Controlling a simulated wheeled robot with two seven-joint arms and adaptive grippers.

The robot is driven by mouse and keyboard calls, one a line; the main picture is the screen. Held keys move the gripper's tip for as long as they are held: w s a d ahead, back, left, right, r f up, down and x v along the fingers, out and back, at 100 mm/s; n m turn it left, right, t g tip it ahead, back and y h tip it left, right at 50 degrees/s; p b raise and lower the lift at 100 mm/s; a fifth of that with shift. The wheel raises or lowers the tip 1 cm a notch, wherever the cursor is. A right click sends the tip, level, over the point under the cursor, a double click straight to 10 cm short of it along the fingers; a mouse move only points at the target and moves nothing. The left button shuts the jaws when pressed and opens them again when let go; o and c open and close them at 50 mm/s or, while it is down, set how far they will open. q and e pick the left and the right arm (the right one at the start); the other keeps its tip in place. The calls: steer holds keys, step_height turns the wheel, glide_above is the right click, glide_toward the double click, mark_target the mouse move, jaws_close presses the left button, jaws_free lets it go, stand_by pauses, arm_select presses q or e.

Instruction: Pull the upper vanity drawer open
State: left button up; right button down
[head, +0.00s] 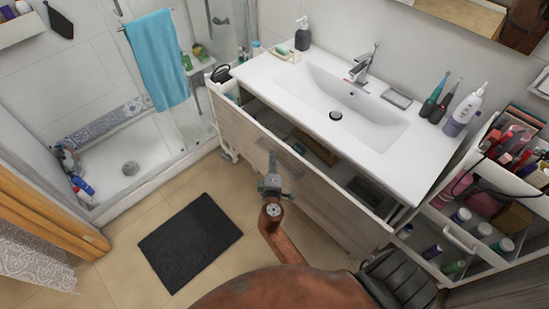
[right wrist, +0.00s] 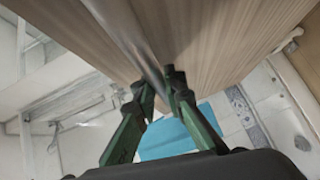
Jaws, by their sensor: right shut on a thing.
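The white vanity (head: 398,152) stands along the wall with a sink set in its top. Its upper drawer (head: 240,128) has a pale wood front and stands partly open. A gap between the countertop and the drawer front shows its inside, with a few items in it. My right gripper (head: 272,162) is at the middle of the drawer front. In the right wrist view its green fingers (right wrist: 165,88) are shut on the drawer's metal bar handle (right wrist: 135,48). The handle is mostly hidden in the head view. My left gripper is out of view.
A dark mat (head: 190,242) lies on the tiled floor left of my right arm. The shower tray (head: 130,168) is at the far left. A cart (head: 460,238) full of cosmetics stands right of the vanity. A soap dispenser (head: 302,38) and several bottles stand on the countertop.

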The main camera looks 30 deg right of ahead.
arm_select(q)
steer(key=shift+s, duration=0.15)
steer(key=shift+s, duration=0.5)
arm_select(e)
steer(key=c, duration=2)
jaws_free()
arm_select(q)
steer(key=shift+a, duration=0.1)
arm_select(e)
steer(key=shift+d, duration=0.1)
